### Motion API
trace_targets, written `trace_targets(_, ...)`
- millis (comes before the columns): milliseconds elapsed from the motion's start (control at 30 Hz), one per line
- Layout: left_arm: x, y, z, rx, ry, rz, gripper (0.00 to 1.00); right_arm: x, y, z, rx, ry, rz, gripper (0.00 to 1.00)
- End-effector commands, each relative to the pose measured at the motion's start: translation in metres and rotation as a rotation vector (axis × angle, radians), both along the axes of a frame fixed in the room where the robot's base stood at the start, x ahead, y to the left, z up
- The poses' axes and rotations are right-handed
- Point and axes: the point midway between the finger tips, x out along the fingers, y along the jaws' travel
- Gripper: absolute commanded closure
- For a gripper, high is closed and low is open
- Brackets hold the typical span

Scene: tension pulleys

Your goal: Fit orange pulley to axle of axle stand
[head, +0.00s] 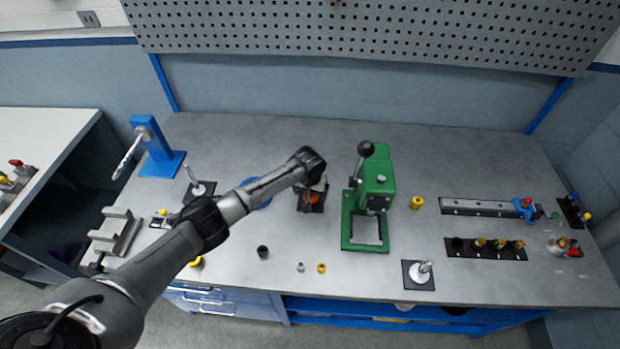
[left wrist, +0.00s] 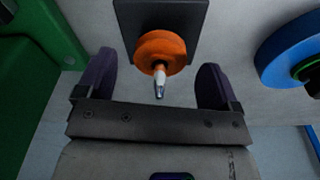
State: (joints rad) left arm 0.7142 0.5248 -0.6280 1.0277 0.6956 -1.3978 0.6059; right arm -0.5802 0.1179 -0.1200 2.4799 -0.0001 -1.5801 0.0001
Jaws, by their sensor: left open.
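The orange pulley (left wrist: 150,47) sits around an upright metal pin on a dark square plate (left wrist: 190,18) in the left wrist view. In the head view the orange pulley (head: 311,198) is partly hidden under my left gripper (head: 315,184). My left gripper is open, its two dark fingers (left wrist: 156,78) apart on either side of the pin, with nothing clamped between them. A blue stand (head: 150,145) with a thin, slanting metal axle (head: 128,156) stands at the back left of the bench; it carries no pulley. My right gripper does not show.
A green press (head: 376,185) stands just right of my left gripper. A blue pulley (head: 259,194) lies to its left, partly behind my arm; it also shows in the left wrist view (left wrist: 289,52). Small collars lie along the front. A black rack (head: 485,248) stands at right.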

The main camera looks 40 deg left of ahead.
Motion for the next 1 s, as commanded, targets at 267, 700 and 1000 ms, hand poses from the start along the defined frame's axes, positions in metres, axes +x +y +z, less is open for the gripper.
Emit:
trace_targets(267,-0.006,-0.002,0.058,0.001,-0.004,-0.002,0.13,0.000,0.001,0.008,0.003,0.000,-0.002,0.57)
trace_targets(700,-0.012,-0.005,0.111,0.001,-0.001,0.000,0.13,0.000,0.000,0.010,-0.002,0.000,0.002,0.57)
trace_targets(1000,-0.013,-0.005,0.115,0.001,-0.001,0.000,0.13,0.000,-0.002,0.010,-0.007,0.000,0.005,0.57)
